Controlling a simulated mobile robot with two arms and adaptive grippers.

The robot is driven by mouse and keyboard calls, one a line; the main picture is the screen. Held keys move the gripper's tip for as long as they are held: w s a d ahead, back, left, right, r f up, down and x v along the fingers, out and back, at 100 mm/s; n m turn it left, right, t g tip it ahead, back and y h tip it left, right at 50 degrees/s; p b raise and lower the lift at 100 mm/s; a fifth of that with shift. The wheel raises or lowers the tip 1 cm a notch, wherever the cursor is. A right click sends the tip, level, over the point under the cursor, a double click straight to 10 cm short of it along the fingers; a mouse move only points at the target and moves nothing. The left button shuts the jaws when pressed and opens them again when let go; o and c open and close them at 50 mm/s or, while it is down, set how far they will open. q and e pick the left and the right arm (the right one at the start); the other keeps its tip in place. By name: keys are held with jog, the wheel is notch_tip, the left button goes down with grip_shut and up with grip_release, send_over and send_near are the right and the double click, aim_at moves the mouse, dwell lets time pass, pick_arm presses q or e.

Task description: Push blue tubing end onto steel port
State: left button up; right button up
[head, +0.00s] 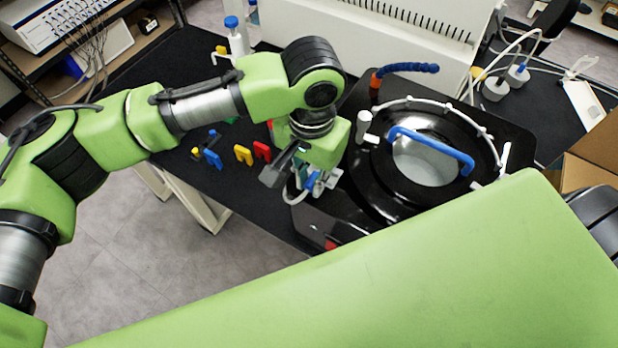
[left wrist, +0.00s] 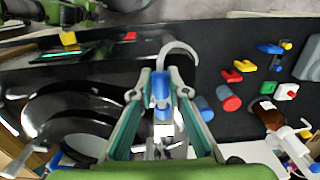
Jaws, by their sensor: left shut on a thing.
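My left gripper (head: 311,183) is at the near left edge of the black freeze dryer top (head: 350,225). In the left wrist view its fingers (left wrist: 161,88) are closed around a blue piece (left wrist: 160,92), which also shows in the head view (head: 312,181). A pale curved tube (left wrist: 182,53) arcs out beyond the fingers. Pale metallic parts lie just behind the blue piece, partly hidden by the fingers. I cannot tell which part is the steel port, or whether the blue piece touches it. My right gripper is not in view.
The round chamber lid (head: 425,165) with a blue handle (head: 430,146) is right of the gripper. A blue segmented hose (head: 408,68) stands behind. Yellow (head: 243,155) and red (head: 262,151) clips lie left.

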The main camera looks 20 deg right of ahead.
pick_arm(q)
jog(key=shift+w+d+r, duration=0.1)
jog(key=shift+w+d, duration=0.15)
jog(key=shift+d, duration=0.05)
dwell(0.5)
jog(key=o, duration=1)
notch_tip(320, 180, up, 12)
jog(key=shift+d+f, duration=0.1)
dwell(0.3)
